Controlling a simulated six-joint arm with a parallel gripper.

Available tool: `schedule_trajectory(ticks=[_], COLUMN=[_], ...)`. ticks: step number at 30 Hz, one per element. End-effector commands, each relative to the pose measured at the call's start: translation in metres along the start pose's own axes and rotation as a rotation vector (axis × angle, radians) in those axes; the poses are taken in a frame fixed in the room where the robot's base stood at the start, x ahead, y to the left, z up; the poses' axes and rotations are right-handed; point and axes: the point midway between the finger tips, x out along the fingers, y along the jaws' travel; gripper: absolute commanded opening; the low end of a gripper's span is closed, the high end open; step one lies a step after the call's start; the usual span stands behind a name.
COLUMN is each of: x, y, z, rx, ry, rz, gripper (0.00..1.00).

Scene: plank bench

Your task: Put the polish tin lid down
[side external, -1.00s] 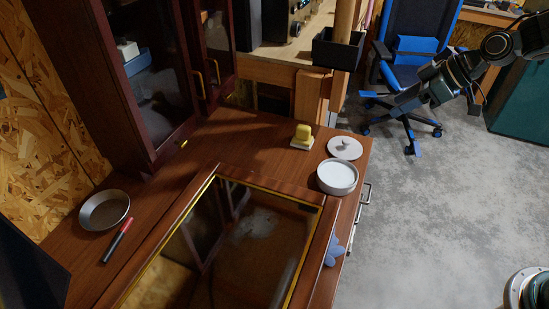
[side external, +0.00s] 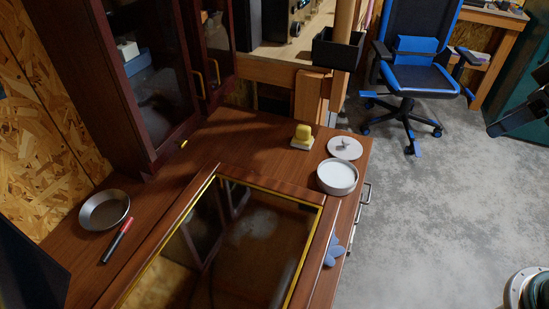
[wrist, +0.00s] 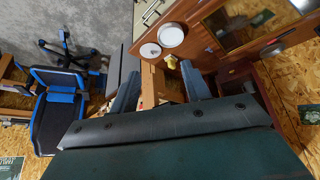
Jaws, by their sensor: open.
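The polish tin lid (side external: 345,147), a pale disc with a small grey knob on top, lies flat on the brown wooden top, knob up. It is just behind the open round white tin (side external: 337,176), near the right edge. In the wrist view the lid (wrist: 150,50) and the tin (wrist: 171,36) show beyond the fingers. My gripper (wrist: 160,90) is open with nothing held between its fingers, well away from the lid.
A yellow-handled block (side external: 302,137) stands left of the lid. A metal dish (side external: 105,210) and a red-and-black marker (side external: 117,240) lie at the left. A yellow-edged glass panel (side external: 240,240) fills the front. A blue flower-shaped thing (side external: 334,251) is at the right edge.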

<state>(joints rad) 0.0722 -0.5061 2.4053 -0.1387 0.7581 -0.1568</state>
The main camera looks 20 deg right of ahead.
Motion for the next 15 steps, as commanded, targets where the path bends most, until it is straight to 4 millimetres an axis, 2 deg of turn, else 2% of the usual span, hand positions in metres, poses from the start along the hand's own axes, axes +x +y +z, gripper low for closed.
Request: schedule_trajectory(ticks=[3,7,15], x=[-0.015,-0.025,-0.032], y=[-0.003,-0.003,-0.003], z=[0.023,0.044,0.061], rx=[0.065,0.131,0.189], ry=[0.003,0.002,0.000], rz=[0.029,0.051,0.068], gripper=[0.47,0.47,0.47])
